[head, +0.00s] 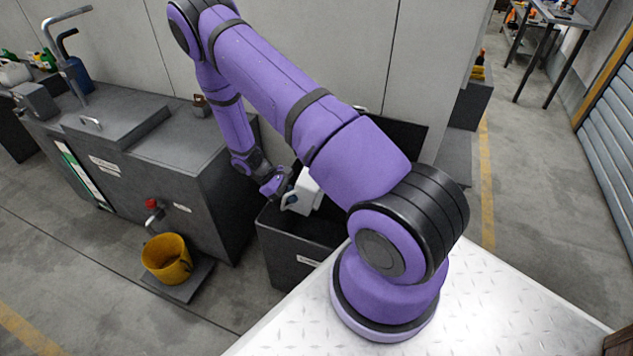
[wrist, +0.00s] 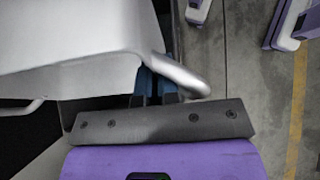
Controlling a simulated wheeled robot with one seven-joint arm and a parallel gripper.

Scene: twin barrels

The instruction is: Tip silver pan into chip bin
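The silver pan (head: 308,190) hangs over the dark chip bin (head: 283,254) in the head view and looks tilted. My gripper (head: 286,194) is at its left side, at the handle. In the wrist view the pan (wrist: 70,35) fills the upper left, and its curved handle (wrist: 183,76) passes between the blue fingertips of my gripper (wrist: 155,86), which is shut on it. The bin's inside is mostly hidden by the pan and arm. What the pan holds cannot be seen.
A grey parts washer cabinet (head: 180,150) stands left of the bin. A yellow bucket (head: 167,258) sits on a low plate before it. A grey wall (head: 340,50) rises behind. Open floor (head: 540,150) lies to the right.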

